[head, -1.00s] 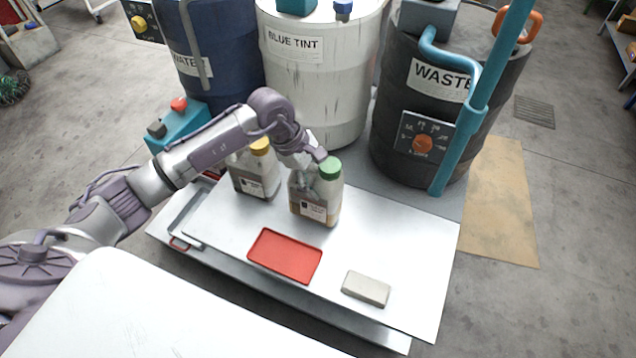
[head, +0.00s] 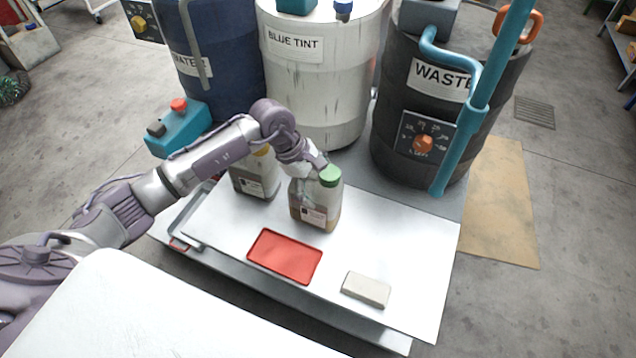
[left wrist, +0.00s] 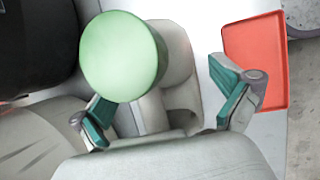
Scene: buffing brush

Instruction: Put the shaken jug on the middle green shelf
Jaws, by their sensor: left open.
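A clear jug with a green cap (head: 318,210) and brown contents low inside stands upright on the white cart top (head: 420,240). A similar jug with a yellow cap (head: 256,180) stands to its left, its cap partly hidden by my left arm. My left gripper (head: 308,170) is at the upper back of the green-capped jug. In the left wrist view, the open fingers with teal pads (left wrist: 163,100) lie either side of the jug's handle part, below the green cap (left wrist: 123,57). Contact is unclear. I see no green shelf. My right gripper is out of view.
A red tray (head: 285,256) and a grey block (head: 366,289) lie in front of the jugs. Blue, white "BLUE TINT" (head: 320,80) and black "WASTE" (head: 420,130) drums stand close behind. The cart's right side is clear.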

